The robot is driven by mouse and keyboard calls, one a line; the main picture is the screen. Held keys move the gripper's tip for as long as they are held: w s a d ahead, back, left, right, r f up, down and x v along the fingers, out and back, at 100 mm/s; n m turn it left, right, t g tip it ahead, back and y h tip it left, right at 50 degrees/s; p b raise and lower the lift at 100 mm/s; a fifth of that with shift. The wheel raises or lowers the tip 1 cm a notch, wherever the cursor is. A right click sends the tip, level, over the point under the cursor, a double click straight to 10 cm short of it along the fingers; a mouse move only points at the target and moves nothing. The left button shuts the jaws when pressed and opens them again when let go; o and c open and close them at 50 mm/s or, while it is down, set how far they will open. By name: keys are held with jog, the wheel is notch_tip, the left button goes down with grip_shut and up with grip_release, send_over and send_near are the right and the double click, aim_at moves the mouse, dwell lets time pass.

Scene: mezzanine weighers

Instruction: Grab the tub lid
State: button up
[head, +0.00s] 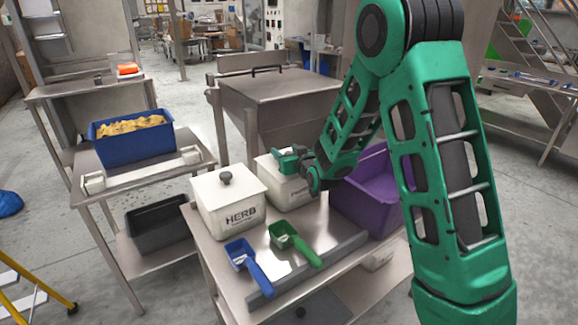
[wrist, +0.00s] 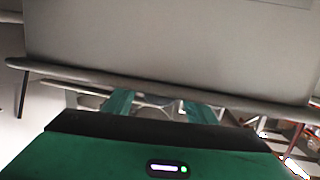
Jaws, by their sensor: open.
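A white tub marked HERB (head: 229,209) stands on the steel table, with its lid (head: 245,187) on top and a dark round knob (head: 226,178) in the lid's middle. A second white tub (head: 290,192) stands behind it to the right; my gripper covers much of its top, so I cannot tell whether a knob is there. My gripper (head: 287,157) is over this second tub, open, with nothing seen between its fingers. The fingers also show in the wrist view (wrist: 158,105), below a large pale grey surface that I cannot identify for sure.
A blue scoop (head: 242,256) and a green scoop (head: 284,233) lie in front of the tubs. A purple bin (head: 366,201) stands close on the right, behind my arm. A blue bin (head: 101,143) of yellow pieces stands on the left table. A steel hopper (head: 277,97) is behind.

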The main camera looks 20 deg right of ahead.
jog(key=shift+w+f, duration=0.1)
jog(key=shift+w, duration=0.3)
jog(key=c, duration=1.2)
